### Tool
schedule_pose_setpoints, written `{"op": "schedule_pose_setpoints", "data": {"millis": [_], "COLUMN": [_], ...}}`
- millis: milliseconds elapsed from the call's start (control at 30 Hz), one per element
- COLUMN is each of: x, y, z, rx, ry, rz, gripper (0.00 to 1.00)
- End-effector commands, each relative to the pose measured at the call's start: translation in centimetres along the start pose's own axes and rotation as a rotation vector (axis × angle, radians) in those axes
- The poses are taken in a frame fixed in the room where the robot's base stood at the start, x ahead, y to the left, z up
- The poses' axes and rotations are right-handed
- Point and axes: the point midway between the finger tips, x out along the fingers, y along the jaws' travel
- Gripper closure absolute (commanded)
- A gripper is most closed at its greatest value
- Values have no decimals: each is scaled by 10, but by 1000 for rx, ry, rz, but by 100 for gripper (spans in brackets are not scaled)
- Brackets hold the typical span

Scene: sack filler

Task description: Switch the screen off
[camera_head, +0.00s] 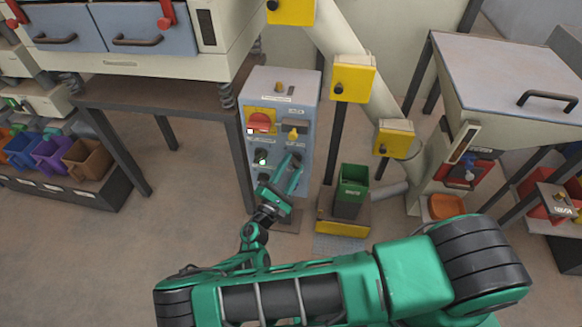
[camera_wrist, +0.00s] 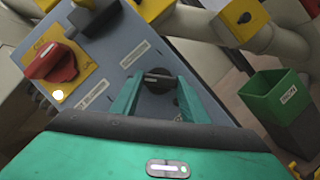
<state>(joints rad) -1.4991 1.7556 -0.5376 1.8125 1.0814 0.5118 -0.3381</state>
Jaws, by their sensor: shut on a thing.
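My gripper (camera_head: 290,163) reaches the lower right of this face. In the wrist view my gripper (camera_wrist: 160,80) has its two teal fingers either side of a dark round knob (camera_wrist: 161,76) and is shut on it. The red switch (camera_wrist: 50,63) and a glowing light (camera_wrist: 58,95) are to the left. The labels are too small to read surely.
A green bin (camera_head: 353,185) stands on a yellow-edged base right of the cabinet. Yellow boxes (camera_head: 353,78) on posts rise behind it. A dark bench (camera_head: 150,93) is left of the cabinet. Open floor (camera_head: 165,210) lies at the lower left.

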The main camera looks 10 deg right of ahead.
Motion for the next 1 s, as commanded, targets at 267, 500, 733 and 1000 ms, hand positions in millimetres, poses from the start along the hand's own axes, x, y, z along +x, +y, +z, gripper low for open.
{"op": "schedule_pose_setpoints", "data": {"millis": [267,500,733,1000], "x": [-3,-3,-2,-7], "y": [-3,-3,-2,-1], "z": [-4,-4,-2,-2], "rx": [-22,-22,-21,-19], "ry": [11,11,7,5], "rz": [3,2,4,6], "gripper": [82,82,41,41]}}
